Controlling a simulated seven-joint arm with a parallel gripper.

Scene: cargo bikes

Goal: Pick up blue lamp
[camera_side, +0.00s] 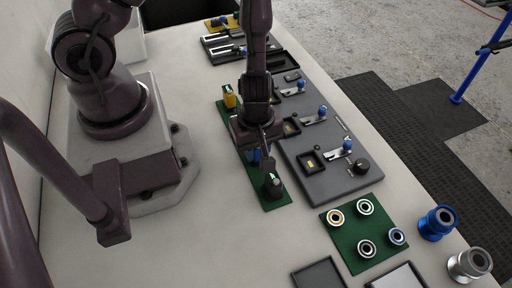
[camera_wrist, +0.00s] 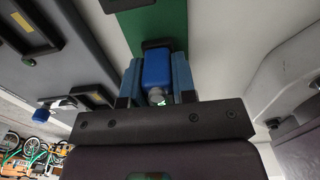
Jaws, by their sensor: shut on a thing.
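The blue lamp (camera_wrist: 157,68) is between the two fingers of my gripper (camera_wrist: 157,84) in the wrist view, with the fingers closed against its sides. In the side view my gripper (camera_side: 262,152) points down over the green strip, and only a bit of the blue lamp (camera_side: 256,155) shows beside the fingers. The green strip (camera_side: 277,200) lies on the table under the gripper and also shows in the wrist view (camera_wrist: 160,22). Whether the lamp touches the strip cannot be told.
A black lamp (camera_side: 272,184) and a yellow lamp (camera_side: 230,97) stand on the same strip, on either side of the gripper. A grey panel (camera_side: 325,185) with blue-knobbed levers lies to the right. A green board (camera_side: 350,240) with several rings lies in front.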

